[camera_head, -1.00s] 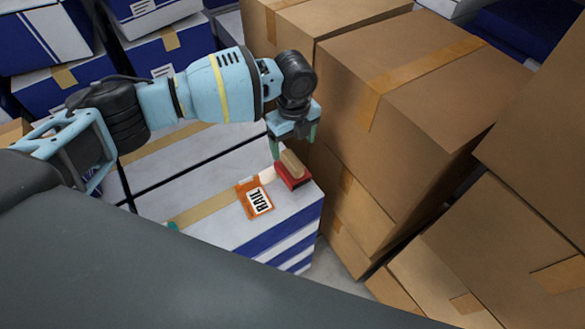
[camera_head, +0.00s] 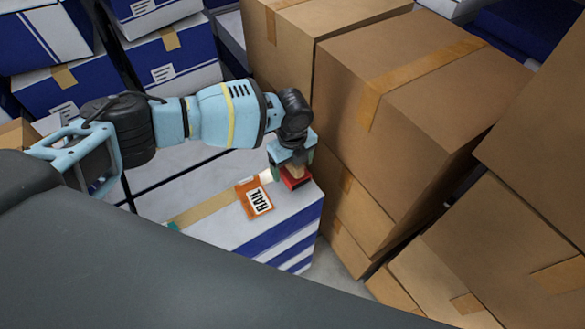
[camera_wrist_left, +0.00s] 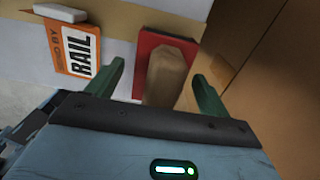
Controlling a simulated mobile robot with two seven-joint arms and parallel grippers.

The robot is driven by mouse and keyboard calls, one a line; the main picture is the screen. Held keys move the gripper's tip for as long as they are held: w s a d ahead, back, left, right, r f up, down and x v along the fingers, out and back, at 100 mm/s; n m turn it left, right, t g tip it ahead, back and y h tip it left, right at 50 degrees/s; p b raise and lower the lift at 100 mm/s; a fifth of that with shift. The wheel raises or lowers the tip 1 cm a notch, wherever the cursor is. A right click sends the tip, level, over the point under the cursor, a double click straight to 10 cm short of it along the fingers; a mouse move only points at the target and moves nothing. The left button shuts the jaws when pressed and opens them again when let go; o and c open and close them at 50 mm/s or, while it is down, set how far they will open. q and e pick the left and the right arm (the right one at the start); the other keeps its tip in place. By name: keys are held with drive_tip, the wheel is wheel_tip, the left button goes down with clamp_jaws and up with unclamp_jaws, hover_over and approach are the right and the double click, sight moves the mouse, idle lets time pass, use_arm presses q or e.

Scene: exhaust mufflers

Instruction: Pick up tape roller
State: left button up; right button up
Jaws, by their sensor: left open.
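A red block with a tan wooden grip, which appears to be the tape roller (camera_head: 297,181), lies near the right end of the white and blue box top. It also shows in the left wrist view, its grip (camera_wrist_left: 166,77) upright in the picture. My left gripper (camera_head: 291,167) is directly over it, fingers pointing down. In the left wrist view, the open green fingers (camera_wrist_left: 160,88) stand on either side of the grip, with gaps on both sides. Contact is not visible. My right gripper is not in view.
An orange RAIL label card (camera_head: 257,200) and a small white piece (camera_head: 266,177) lie left of the red block. Tall brown cartons (camera_head: 400,130) rise close on the right. Blue and white boxes (camera_head: 170,50) stand behind. The box top (camera_head: 215,230) is otherwise mostly bare.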

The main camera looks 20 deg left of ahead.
use_arm(q)
drive_tip(key=shift+c, duration=0.4)
drive_tip(key=c, duration=1.1)
wheel_tip(320, 180, up, 10)
drive_tip(key=shift+r+p, duration=0.1)
drive_tip(key=shift+p, duration=0.3)
